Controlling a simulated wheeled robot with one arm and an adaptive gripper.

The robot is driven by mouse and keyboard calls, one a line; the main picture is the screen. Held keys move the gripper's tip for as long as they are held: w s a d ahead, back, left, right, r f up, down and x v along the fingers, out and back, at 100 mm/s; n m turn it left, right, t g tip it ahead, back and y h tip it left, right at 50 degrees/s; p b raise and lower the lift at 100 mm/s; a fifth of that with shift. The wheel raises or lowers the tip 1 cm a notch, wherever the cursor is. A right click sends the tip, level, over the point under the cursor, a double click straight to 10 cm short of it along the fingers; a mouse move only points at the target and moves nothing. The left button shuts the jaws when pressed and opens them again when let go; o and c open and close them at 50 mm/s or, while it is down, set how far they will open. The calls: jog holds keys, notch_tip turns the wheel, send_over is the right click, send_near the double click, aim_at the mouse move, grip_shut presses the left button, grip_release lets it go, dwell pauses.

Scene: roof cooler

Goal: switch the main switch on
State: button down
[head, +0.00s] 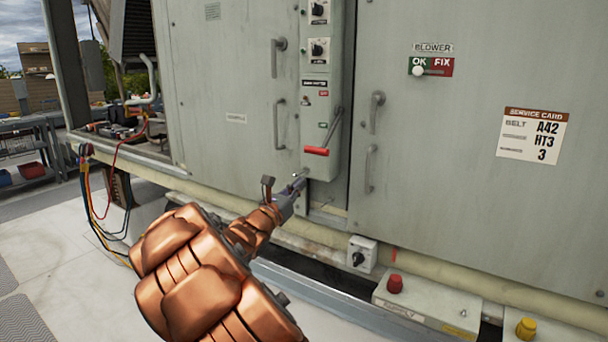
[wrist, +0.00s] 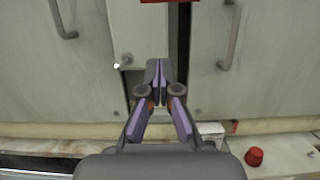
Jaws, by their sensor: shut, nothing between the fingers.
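The main switch (head: 322,120) is on a narrow grey panel on the cooler's front. Its lever slopes down to a red handle (head: 316,151), which sits at the low end of the lever. In the wrist view only the lower edge of the red handle (wrist: 155,1) shows at the top. My gripper (head: 299,183) is below and slightly left of the red handle, apart from it, near the panel's lower end. In the wrist view my gripper (wrist: 157,75) has its fingers together with nothing between them.
Door handles (head: 279,124) (head: 371,168) stand out on both sides of the panel. Rotary knobs (head: 318,48) are above the switch. A pipe (head: 420,278), a small grey switch box (head: 362,254) and a box with a red button (head: 395,284) lie below.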

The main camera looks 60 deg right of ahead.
jog(key=d+r+p, duration=0.1)
jog(key=d+r, duration=0.4)
jog(key=d, duration=0.1)
jog(key=shift+d+r+p, duration=0.25)
jog(key=shift+d+p, duration=0.1)
jog(key=shift+p, duration=0.05)
jog(key=shift+w, duration=0.1)
jog(key=shift+r, duration=0.1)
